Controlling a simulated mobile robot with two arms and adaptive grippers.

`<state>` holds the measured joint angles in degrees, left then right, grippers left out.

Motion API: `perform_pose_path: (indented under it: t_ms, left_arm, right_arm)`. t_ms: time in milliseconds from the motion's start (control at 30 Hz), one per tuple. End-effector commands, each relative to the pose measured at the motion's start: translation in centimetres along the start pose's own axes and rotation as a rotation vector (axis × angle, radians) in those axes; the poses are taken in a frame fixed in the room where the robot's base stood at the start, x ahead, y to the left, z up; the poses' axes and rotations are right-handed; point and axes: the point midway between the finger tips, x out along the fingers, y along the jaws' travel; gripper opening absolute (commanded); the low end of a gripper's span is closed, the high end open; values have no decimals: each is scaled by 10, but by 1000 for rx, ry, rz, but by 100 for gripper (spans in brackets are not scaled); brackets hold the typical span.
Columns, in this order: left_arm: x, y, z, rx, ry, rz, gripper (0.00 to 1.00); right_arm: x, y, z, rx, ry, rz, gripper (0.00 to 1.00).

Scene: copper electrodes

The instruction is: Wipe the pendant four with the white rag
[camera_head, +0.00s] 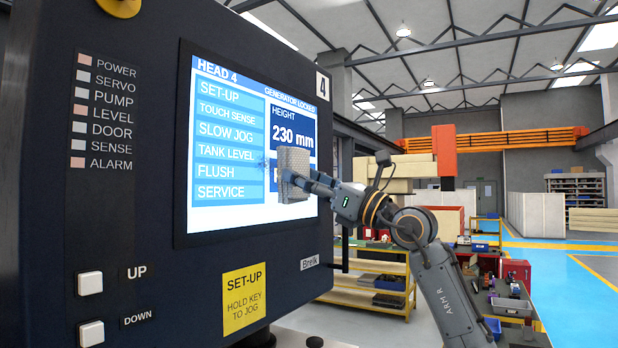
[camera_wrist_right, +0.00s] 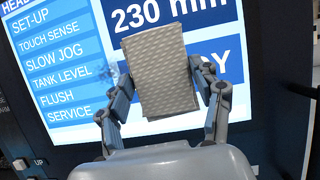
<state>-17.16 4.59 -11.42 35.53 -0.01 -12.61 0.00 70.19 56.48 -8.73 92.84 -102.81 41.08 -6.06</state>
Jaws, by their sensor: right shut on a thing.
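The pendant four (camera_head: 160,200) is a dark box filling the left of the head view, with a "4" tag at its upper right. Its lit screen (camera_head: 225,222) reads "HEAD 4" and "230 mm"; it also fills much of the wrist view (camera_wrist_right: 60,55). A bluish smudge (camera_head: 263,163) shows on the screen left of the rag. My right gripper (camera_head: 303,181) is shut on the white rag (camera_head: 293,160), a pale grey, textured folded pad. The rag (camera_wrist_right: 160,70) is before the screen's right part, covering some text. I cannot tell whether it touches the glass. My left gripper is not in view.
The pendant has UP (camera_head: 90,283) and DOWN (camera_head: 91,333) buttons at its lower left and a yellow SET-UP label (camera_head: 244,298). Behind my right arm stand a yellow shelf cart (camera_head: 370,298) and a bench with bins (camera_head: 512,306). Open floor lies at the far right.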

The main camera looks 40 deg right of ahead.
Motion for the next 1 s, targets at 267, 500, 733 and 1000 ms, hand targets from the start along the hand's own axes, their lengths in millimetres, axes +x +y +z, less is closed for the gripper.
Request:
perform_pose_path:
  t_ms: [267, 500, 733, 1000]
  left_arm:
    - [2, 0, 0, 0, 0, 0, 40]
    - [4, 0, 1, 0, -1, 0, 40]
    - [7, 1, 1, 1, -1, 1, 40]
    - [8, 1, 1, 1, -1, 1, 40]
  right_arm:
    - [1, 23, 0, -2, 2, 4, 40]
    - [1, 33, 0, -1, 2, 5, 40]
    - [1, 53, 1, -2, 1, 4, 40]
    - [1, 63, 2, 0, 2, 4, 40]
